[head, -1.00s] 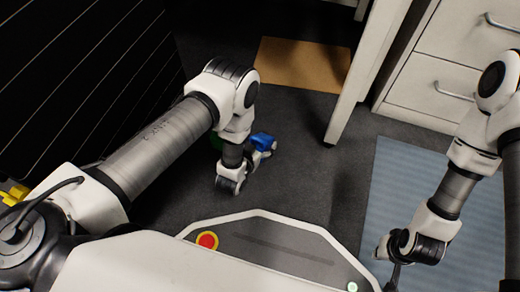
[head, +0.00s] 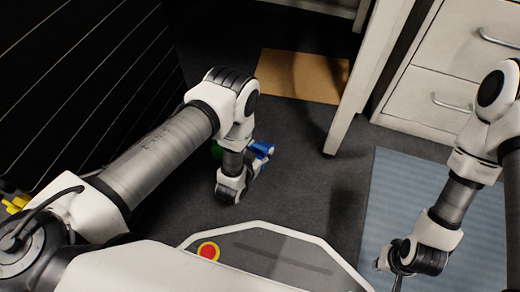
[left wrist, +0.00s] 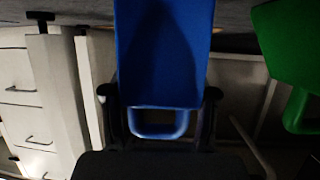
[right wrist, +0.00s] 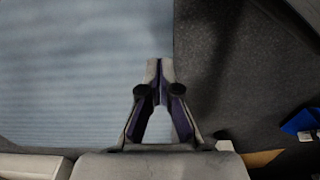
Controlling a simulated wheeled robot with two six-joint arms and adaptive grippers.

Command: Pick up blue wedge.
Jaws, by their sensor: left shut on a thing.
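The blue wedge (head: 262,148) shows in the head view at the fingertips of my left gripper (head: 257,157), low near the dark floor. In the left wrist view the wedge (left wrist: 165,55) fills the upper middle, with a loop-shaped lower part between the two fingers. My left gripper (left wrist: 160,95) is shut on it, one finger on each side. Whether the wedge touches the floor cannot be told. My right gripper (right wrist: 160,75) is empty, its fingertips together, above the blue-grey mat; it also shows in the head view (head: 395,278).
A green object (left wrist: 290,60) is close beside the wedge, partly hidden by my left arm in the head view. A brown mat (head: 300,78) lies farther back. A white table leg (head: 345,115) and drawer cabinet (head: 455,75) stand right. The blue-grey mat (head: 385,205) lies front right.

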